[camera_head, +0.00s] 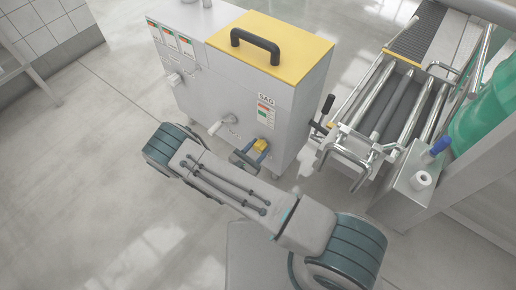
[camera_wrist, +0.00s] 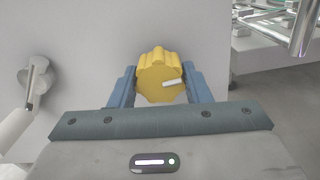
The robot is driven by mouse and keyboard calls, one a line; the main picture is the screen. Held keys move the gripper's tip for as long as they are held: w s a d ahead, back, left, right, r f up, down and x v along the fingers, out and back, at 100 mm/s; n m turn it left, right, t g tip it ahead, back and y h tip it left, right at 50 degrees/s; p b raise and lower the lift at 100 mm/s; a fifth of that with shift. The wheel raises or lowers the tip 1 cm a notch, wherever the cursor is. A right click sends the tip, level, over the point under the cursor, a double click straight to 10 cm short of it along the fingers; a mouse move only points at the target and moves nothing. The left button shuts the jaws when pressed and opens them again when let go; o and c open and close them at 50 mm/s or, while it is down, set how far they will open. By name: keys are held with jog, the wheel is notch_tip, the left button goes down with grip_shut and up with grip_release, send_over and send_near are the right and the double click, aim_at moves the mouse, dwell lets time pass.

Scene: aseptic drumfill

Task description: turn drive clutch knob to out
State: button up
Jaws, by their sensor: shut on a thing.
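The drive clutch knob (camera_wrist: 152,86) is yellow and lobed, with a white pointer mark that points to the right and slightly up in the wrist view. It sits on the front of a grey cabinet (camera_wrist: 195,40). My gripper (camera_wrist: 160,84) is shut on the knob, with one blue finger on its left side and one on its right. In the head view the knob (camera_head: 261,145) shows low on the cabinet, between the fingers of my gripper (camera_head: 259,147). Any lettering around the knob cannot be read.
A pale lever handle (camera_head: 217,128) sticks out left of the knob. The cabinet has a yellow lid (camera_head: 290,42) with a black handle. A roller conveyor (camera_head: 392,100) with metal rails stands to the right. Open floor (camera_head: 75,190) lies at the left.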

jog(key=n, duration=0.3)
jog(key=shift+n+p, duration=0.4)
jog(key=n, duration=0.4)
jog(key=shift+s+d+n+p, duration=0.1)
jog(key=shift+n+p, duration=0.2)
jog(key=shift+p, duration=0.05)
jog(key=n, duration=0.4)
jog(key=shift+n, duration=0.3)
jog(key=shift+d+n+p, duration=0.1)
jog(key=shift+n+p, duration=0.3)
jog(key=shift+n, duration=1.7)
jog(key=shift+s, duration=0.1)
jog(key=o, duration=1)
